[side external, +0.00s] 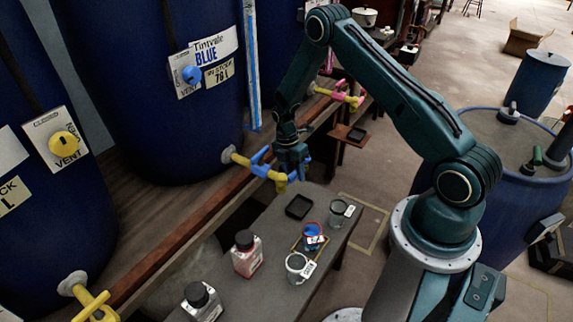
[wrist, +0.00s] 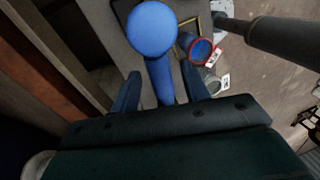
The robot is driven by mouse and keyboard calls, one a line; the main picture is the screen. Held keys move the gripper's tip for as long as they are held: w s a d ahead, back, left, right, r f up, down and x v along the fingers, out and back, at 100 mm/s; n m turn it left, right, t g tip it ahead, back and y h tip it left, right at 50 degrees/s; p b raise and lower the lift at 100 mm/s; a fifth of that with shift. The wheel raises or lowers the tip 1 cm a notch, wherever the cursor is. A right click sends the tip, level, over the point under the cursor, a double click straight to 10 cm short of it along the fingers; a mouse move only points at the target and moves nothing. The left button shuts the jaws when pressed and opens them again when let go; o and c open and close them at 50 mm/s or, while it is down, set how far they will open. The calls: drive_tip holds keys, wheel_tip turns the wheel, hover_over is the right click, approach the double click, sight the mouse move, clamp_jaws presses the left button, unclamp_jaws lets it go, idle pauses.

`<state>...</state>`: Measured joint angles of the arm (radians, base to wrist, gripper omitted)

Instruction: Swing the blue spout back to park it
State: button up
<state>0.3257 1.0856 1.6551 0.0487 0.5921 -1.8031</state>
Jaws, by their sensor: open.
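The Timyate BLUE vat (side external: 195,120) has a tap low on its front with a yellow body and a blue part (side external: 260,156). In the wrist view, a blue rod with a round blue knob (wrist: 152,29) rises between the fingers of my gripper (wrist: 160,75). The fingers are apart, one on each side of the rod, and I cannot tell whether either touches it. In the side view my gripper (side external: 293,168) is at the tap, just right of the blue part, and hides some of the spout end. The fingers are open.
A bench (side external: 275,290) below holds a red-rimmed cup (side external: 312,232) with blue inside, two grey cups, a black square dish (side external: 299,206) and bottles (side external: 246,253). A pink-and-yellow tap (side external: 345,97) is behind. A yellow tap (side external: 93,303) is at lower left.

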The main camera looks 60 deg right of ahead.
drive_tip(key=shift+r, duration=0.1)
wheel_tip(320, 180, up, 13)
drive_tip(key=w, duration=0.2)
drive_tip(key=shift+w+d+r, duration=0.15)
drive_tip(key=shift+w+r, duration=0.05)
drive_tip(key=shift+w, duration=0.15)
idle(0.4)
drive_tip(key=shift+s+d+f, duration=0.1)
drive_tip(key=shift+s, duration=0.05)
drive_tip(key=c, duration=0.6)
drive_tip(key=shift+s+d+f, duration=0.15)
drive_tip(key=shift+s+d, duration=0.05)
clamp_jaws()
drive_tip(key=s+d+f+t+y, duration=0.1)
drive_tip(key=s+t, duration=0.3)
drive_tip(key=s, duration=0.3)
drive_tip(key=s+d+f+m+t+y, duration=0.1)
drive_tip(key=s+d+t+y, duration=0.1)
drive_tip(key=s+t, duration=0.2)
drive_tip(key=s, duration=0.3)
drive_tip(key=shift+s+d+f, duration=0.25)
drive_tip(key=shift+s+f, duration=0.1)
